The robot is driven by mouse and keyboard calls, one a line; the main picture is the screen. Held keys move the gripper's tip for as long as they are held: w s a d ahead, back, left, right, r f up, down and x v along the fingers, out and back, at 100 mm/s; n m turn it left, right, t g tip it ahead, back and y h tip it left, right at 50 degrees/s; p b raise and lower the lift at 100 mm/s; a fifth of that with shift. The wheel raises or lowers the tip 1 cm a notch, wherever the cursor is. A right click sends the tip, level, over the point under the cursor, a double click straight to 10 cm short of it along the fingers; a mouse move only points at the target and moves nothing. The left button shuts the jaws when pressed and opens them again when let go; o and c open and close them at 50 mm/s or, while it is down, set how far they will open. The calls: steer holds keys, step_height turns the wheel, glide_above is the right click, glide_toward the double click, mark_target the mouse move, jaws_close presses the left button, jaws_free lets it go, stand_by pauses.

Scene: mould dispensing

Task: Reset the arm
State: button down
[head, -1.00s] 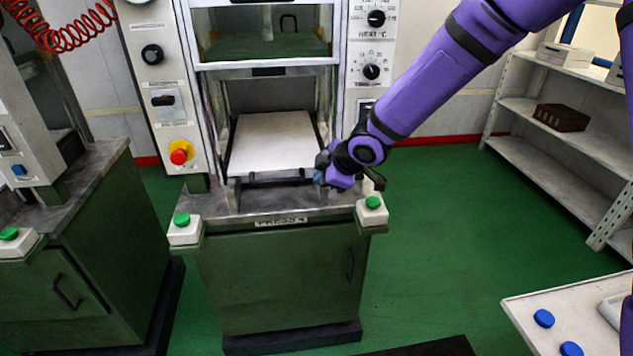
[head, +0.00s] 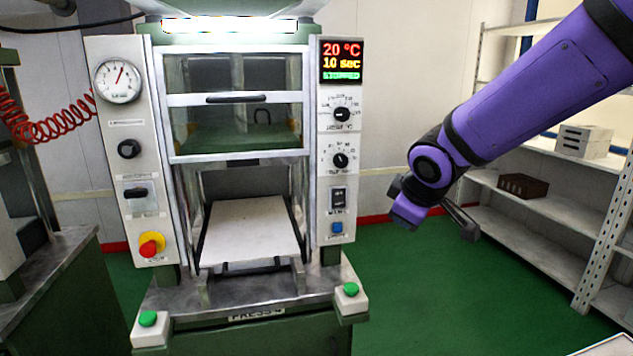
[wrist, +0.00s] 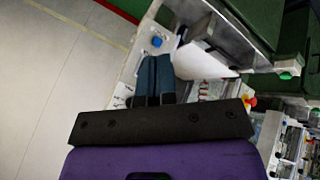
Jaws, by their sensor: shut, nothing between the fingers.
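My gripper (wrist: 155,66) shows in the wrist view as two blue-grey fingers held together, with nothing between them. In the head view my purple arm reaches in from the upper right. Its end hangs in the air to the right of the press (head: 133,215), apart from the control panel in the picture. The fingers are hard to make out there. The press has a pale plate (head: 250,228) in its lower opening, with nothing on it. Its display (head: 341,61) reads 20 °C, 10 sec and STOPPED.
Shelves (head: 530,235) stand at the right, with a brown box (head: 523,186) and a pale box (head: 584,141) on them. Green buttons (head: 148,319) sit at the press's front corners. Green floor (head: 420,285) lies open between press and shelves. A red coiled hose (head: 50,128) hangs at left.

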steer(key=s+d+r+m, duration=0.2)
steer(key=s+d+m, duration=0.1)
steer(key=s, duration=0.5)
steer(key=s+d+r+m+g, duration=0.1)
steer(key=s+d+r+m, duration=0.1)
steer(key=s+d+m, duration=0.2)
steer(key=s+d+r+m, duration=0.3)
steer(key=s+d, duration=0.3)
steer(key=s, duration=0.6)
steer(key=shift+d+m+g+h, duration=0.3)
steer(key=shift+d+m+g, duration=0.1)
steer(key=shift+m, duration=0.1)
steer(key=shift+r, duration=0.1)
steer(key=shift+s+r, duration=0.25)
steer(key=shift+s, duration=0.2)
steer(key=shift+a, duration=0.1)
